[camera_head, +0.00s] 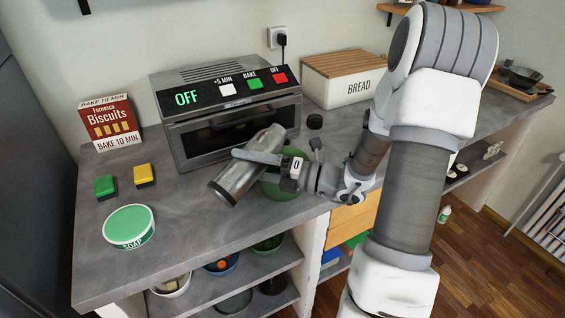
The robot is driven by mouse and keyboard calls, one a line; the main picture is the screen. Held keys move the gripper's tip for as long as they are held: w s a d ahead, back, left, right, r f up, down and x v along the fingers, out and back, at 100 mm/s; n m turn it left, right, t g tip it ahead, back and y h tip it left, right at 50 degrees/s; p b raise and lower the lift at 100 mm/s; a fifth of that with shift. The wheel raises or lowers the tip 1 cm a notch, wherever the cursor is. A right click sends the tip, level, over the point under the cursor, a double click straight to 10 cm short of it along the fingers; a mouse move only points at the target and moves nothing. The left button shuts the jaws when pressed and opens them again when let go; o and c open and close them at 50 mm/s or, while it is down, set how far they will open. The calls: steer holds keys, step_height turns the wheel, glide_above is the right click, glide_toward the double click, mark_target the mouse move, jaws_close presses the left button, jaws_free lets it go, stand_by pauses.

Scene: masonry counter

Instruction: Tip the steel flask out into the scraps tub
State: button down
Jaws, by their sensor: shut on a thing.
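The steel flask (238,178) is held in my gripper (260,160) above the counter, in front of the oven. It is tilted, with one end up to the right and the other low to the left. One finger shows across the flask; the other is hidden behind it. I cannot tell which end is the mouth, and nothing is seen coming out. A green round tub (285,190) stands on the counter behind and below my gripper, partly hidden by the flask and wrist. Its label and contents are not visible, so I cannot confirm it is the scraps tub.
The oven (225,115) with an OFF display stands behind the flask. A bread box (345,80) is at the back. A biscuits box (110,122), two sponges (144,174) and a soap tin (129,227) are at the left.

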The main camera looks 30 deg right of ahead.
steer(key=shift+r+m+t+y+b, duration=0.15)
steer(key=shift+m+t+y+b, duration=0.25)
steer(key=shift+m, duration=0.4)
steer(key=shift+d+f+m+p, duration=0.15)
steer(key=shift+f+m+p, duration=0.5)
steer(key=shift+m+p, duration=0.15)
stand_by(4.7)
steer(key=shift+w+m+t+p, duration=0.1)
steer(key=shift+m+t+p, duration=0.2)
steer(key=shift+p, duration=0.05)
stand_by(1.5)
